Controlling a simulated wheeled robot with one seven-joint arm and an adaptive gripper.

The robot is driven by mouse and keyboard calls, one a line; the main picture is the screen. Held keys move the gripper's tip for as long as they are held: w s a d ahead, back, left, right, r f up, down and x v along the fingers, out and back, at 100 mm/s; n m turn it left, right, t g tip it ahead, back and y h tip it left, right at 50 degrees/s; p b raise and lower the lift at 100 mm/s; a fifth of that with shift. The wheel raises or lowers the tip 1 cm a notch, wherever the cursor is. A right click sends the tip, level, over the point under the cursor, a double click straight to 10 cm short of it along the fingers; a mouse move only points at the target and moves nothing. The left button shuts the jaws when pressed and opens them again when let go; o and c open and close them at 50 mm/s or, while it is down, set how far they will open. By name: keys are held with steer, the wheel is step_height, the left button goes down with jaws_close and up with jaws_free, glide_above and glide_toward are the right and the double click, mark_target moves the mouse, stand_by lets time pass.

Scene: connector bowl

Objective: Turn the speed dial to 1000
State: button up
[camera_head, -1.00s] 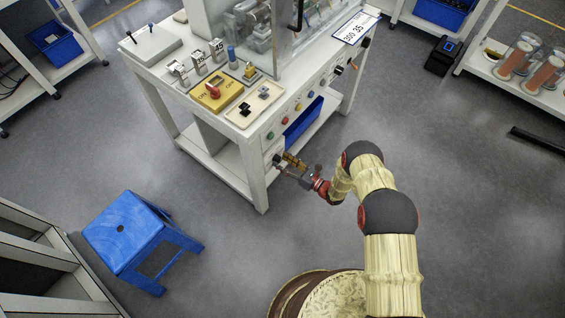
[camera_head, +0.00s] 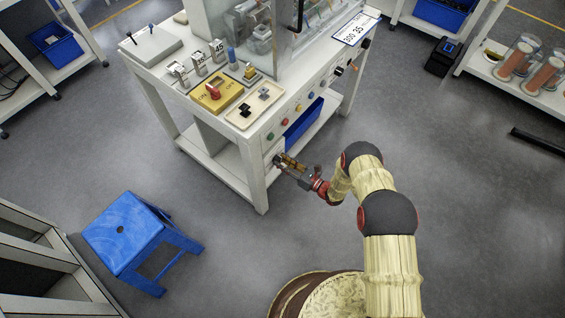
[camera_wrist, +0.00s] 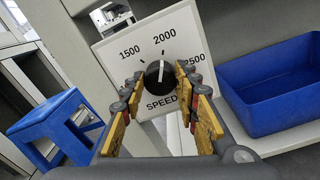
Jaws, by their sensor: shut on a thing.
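The black speed dial (camera_wrist: 158,74) sits on a white square plate (camera_wrist: 185,28) marked 1500, 2000, 2500 and SPEED. Its white pointer line points up, close to the 2000 mark. No 1000 mark is visible; my left finger covers the plate's lower left part. My gripper (camera_wrist: 157,82) has its yellow fingers on either side of the dial, shut on it. In the head view my gripper (camera_head: 287,163) is at the near leg end of the white workbench (camera_head: 255,165), below the row of buttons, and the dial is hidden there.
A blue bin (camera_wrist: 275,85) is right of the plate, on the bench's lower shelf. A blue stool (camera_head: 125,230) stands on the floor to the left. A yellow switch box (camera_head: 217,92) and weights lie on the bench top. Open floor lies right of my arm.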

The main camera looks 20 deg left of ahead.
steer(key=shift+c, duration=0.6)
steer(key=shift+n, duration=0.3)
steer(key=n+b, duration=0.4)
steer(key=n, duration=0.7)
steer(key=shift+n, duration=0.3)
steer(key=n+b, duration=0.1)
steer(key=n, duration=0.4)
steer(key=shift+s, duration=0.1)
steer(key=n, duration=0.6)
steer(key=shift+f+t, duration=0.1)
steer(key=shift+t, duration=0.2)
steer(key=shift+n, duration=0.3)
steer(key=o, duration=1.2)
steer(key=shift+c, duration=0.2)
